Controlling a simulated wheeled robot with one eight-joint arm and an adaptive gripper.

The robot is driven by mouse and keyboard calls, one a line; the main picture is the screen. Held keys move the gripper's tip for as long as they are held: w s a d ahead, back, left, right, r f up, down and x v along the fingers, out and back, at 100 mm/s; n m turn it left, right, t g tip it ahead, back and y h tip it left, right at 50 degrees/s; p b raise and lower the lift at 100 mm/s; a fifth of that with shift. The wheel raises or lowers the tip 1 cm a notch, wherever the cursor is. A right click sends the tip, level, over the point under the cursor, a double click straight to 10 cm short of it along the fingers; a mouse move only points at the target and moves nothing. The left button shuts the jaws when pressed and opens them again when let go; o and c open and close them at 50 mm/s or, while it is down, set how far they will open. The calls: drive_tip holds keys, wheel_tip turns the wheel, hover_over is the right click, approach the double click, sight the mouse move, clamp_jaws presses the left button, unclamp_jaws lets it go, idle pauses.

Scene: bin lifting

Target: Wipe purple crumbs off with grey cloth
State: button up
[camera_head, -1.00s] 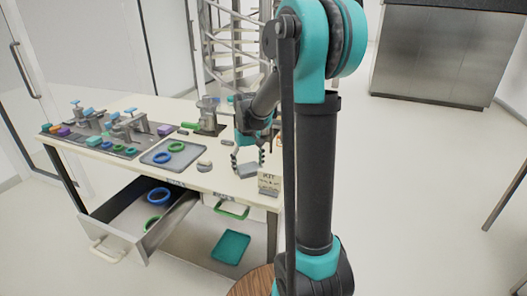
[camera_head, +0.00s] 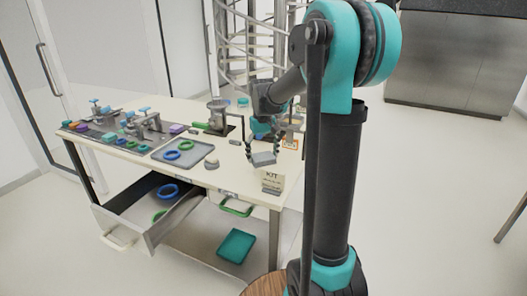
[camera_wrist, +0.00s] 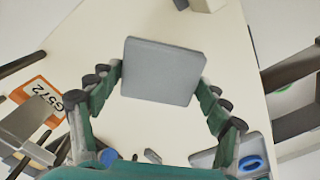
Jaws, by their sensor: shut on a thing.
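The grey cloth (camera_head: 263,158) is a flat, square grey pad in my gripper (camera_head: 262,150), over the right end of the worktable (camera_head: 215,180). In the wrist view the cloth (camera_wrist: 162,72) sits between the fingertips of my gripper (camera_wrist: 160,80), gripped at its left and right edges. I cannot tell whether it touches the tabletop. I cannot make out any purple crumbs in either view; the cloth and fingers hide part of the table.
A KIT card (camera_head: 273,180) stands at the front right corner. A grey tray (camera_head: 203,147) with blue and green rings is left of the gripper. A machine (camera_head: 217,118) stands behind. An orange G572 label (camera_wrist: 36,95) is near the gripper. A drawer (camera_head: 150,222) is open below.

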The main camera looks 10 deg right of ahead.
drive_tip(key=shift+r, duration=1.15)
